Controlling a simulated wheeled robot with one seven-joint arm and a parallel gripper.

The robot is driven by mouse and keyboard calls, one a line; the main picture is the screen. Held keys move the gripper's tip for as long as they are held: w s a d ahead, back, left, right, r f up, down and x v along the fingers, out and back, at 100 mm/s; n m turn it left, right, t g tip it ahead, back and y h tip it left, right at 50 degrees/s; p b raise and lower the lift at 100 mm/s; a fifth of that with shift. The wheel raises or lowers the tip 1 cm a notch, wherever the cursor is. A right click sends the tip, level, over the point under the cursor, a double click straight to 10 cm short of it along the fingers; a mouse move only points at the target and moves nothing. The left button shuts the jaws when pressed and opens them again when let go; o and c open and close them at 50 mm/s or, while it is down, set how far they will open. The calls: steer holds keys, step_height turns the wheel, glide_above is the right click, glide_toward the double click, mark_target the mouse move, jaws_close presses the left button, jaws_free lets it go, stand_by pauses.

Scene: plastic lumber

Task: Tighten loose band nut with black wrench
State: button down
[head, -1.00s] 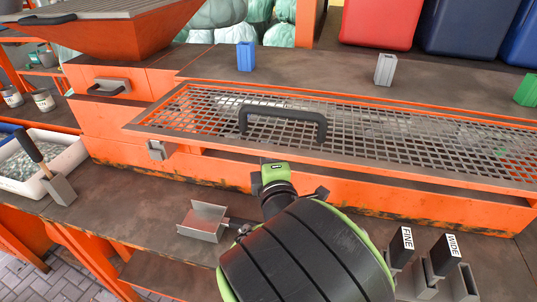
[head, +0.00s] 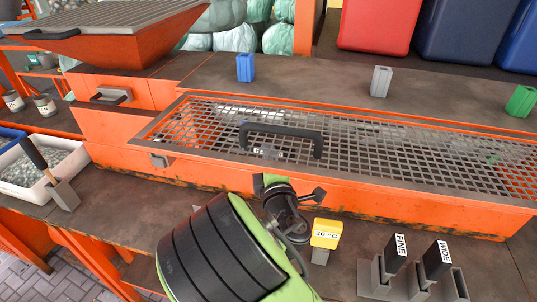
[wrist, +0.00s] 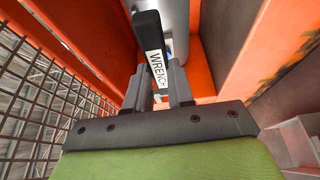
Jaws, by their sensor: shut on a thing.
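The black wrench (wrist: 147,32), with a white WRENCH label, shows in the wrist view. My gripper (wrist: 166,82) is shut on it, with the grey fingers on either side of the handle. A grey cylinder (wrist: 176,22) lies behind the wrench, between orange walls. The loose band nut cannot be made out, and the wrench's far end is hidden.
A mesh guard (head: 400,150) with a black handle (head: 281,139) covers the machine's trough. On the bench stand a yellow 30 °C display (head: 326,234) and holders with black FINE (head: 396,253) and WIDE (head: 437,260) handled tools. A white tray (head: 72,164) is at left.

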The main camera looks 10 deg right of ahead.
steer(key=shift+w+d+p, duration=0.1)
steer(key=shift+w+p, duration=0.1)
steer(key=shift+p, duration=0.15)
steer(key=w+d+p, duration=0.3)
steer(key=w+p, duration=0.3)
steer(key=w, duration=0.2)
steer(key=shift+w+d+f, duration=0.3)
steer(key=shift+w, duration=0.05)
stand_by(1.2)
steer(key=shift+a+f+m+t+b, duration=0.1)
steer(key=shift+f+m+t+b, duration=0.6)
steer(key=shift+b, duration=2)
steer(key=shift+w+a+f+m+h+b, duration=0.15)
steer(key=shift+f+m+b, duration=0.65)
steer(key=shift+b, duration=1.15)
steer(key=shift+a+f+m+h+b, duration=0.15)
steer(key=shift+f+m+b, duration=0.3)
steer(key=shift+m+b, duration=1.05)
steer(key=shift+n+b, duration=0.4)
steer(key=shift+b, duration=0.05)
steer(key=shift+s+a+b, duration=0.35)
steer(key=shift+s+b, duration=0.25)
steer(key=shift+s, duration=0.15)
steer(key=shift+s+a+b, duration=0.3)
steer(key=shift+s+b, duration=0.3)
steer(key=shift+s, duration=0.2)
steer(key=shift+s+a+b, duration=0.35)
steer(key=shift+s+b, duration=0.25)
steer(key=shift+s, duration=0.15)
